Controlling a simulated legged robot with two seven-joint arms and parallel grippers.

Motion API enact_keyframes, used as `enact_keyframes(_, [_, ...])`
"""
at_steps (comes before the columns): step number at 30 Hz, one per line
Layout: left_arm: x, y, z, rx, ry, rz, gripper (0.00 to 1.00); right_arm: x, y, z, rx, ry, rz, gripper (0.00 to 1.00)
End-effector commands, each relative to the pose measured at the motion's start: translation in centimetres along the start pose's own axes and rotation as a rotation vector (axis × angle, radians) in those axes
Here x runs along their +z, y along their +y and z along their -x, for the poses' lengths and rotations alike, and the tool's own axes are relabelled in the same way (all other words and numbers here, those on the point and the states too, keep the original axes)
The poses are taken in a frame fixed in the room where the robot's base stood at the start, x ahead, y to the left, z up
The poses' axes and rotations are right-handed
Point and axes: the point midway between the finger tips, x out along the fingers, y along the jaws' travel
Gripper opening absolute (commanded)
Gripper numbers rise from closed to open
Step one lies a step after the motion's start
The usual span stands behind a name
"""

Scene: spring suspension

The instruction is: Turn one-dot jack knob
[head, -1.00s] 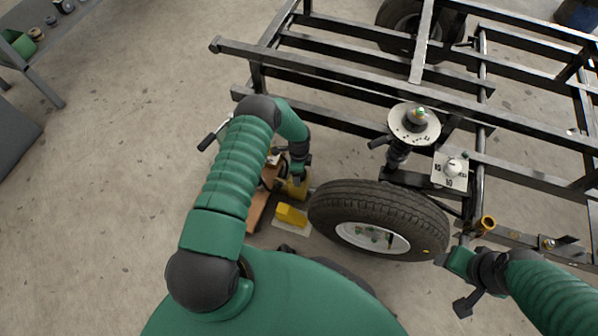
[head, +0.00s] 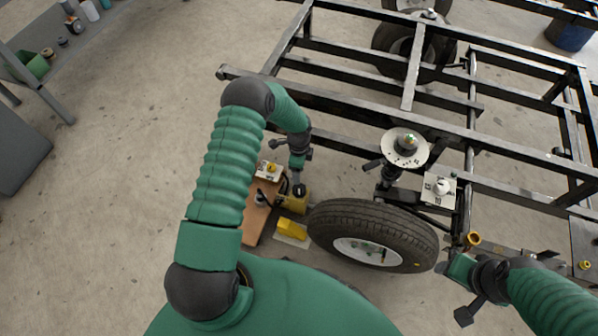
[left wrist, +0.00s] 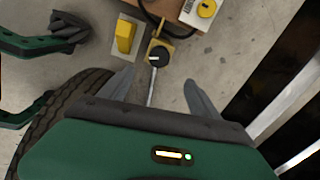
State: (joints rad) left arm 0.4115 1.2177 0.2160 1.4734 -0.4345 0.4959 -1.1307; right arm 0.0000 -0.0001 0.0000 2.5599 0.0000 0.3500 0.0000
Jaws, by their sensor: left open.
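The yellow jack (head: 296,203) stands on the floor left of the wheel. In the left wrist view, a round black knob (left wrist: 159,56) with a white mark sits on the jack's yellow body (left wrist: 175,27). I cannot make out any dots on it. A grey rod (left wrist: 151,92) runs from beside the knob toward my gripper. My left gripper (left wrist: 157,80) is open, its two fingers spread apart with the knob seen beyond and between their tips. In the head view the left wrist hangs above the jack. My right gripper (head: 452,265) is beside the wheel; its jaws are unclear.
A yellow wedge-like block (head: 292,229) lies on a pale plate by the jack. A brown board (head: 255,218) and a white panel with a yellow knob (left wrist: 205,8) are near it. The tyre (head: 350,218) and black frame (head: 340,92) stand right of the jack.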

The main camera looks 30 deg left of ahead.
Motion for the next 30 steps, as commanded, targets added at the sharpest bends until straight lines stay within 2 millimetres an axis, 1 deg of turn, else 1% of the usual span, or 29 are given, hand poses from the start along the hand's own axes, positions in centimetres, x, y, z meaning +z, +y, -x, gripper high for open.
enact_keyframes(2, [0.0,0.0,0.3,0.000,0.000,0.000,0.72,0.0,0.0,0.1,0.000,0.000,0.000,0.61])
enact_keyframes(10, [0.0,0.0,0.2,0.000,0.000,0.008,0.72,0.0,0.0,0.0,0.000,0.000,0.000,0.61])
enact_keyframes(11, [0.0,0.0,0.2,0.000,0.000,0.025,0.72,0.1,0.0,-0.2,0.000,0.000,0.000,0.61])
enact_keyframes(13, [0.0,0.0,0.0,-0.001,0.001,0.120,0.72,0.2,0.0,-0.8,0.000,0.000,0.000,0.61])
enact_keyframes(14, [-0.1,0.0,-0.1,-0.001,0.001,0.190,0.72,0.3,0.0,-1.2,0.000,0.000,0.000,0.61])
enact_keyframes(17, [-0.1,0.1,-0.3,-0.001,0.001,0.521,0.72,0.7,0.0,-3.0,0.000,0.000,0.000,0.61])
enact_keyframes(18, [-0.1,0.3,-0.3,0.000,0.001,0.678,0.72,0.9,0.0,-3.7,0.000,0.000,0.000,0.61])
enact_keyframes(20, [-0.2,0.4,-0.2,0.000,0.001,0.911,0.72,1.1,0.0,-4.6,0.000,-0.001,0.000,0.61])
enact_keyframes(21, [-0.2,0.5,-0.1,-0.001,0.002,1.055,0.72,1.2,0.0,-5.1,0.000,-0.001,0.000,0.61])
enact_keyframes(24, [-0.3,0.8,0.2,0.000,0.000,1.349,0.72,1.4,0.0,-6.0,0.000,-0.001,0.000,0.61])
enact_keyframes(27, [-0.3,1.0,0.5,0.000,-0.001,1.520,0.72,1.5,0.0,-6.3,0.000,0.000,0.000,0.61])
enact_keyframes(30, [-0.3,1.1,0.2,0.001,-0.002,1.577,0.72,1.6,0.0,-6.6,0.000,0.000,0.000,0.61])
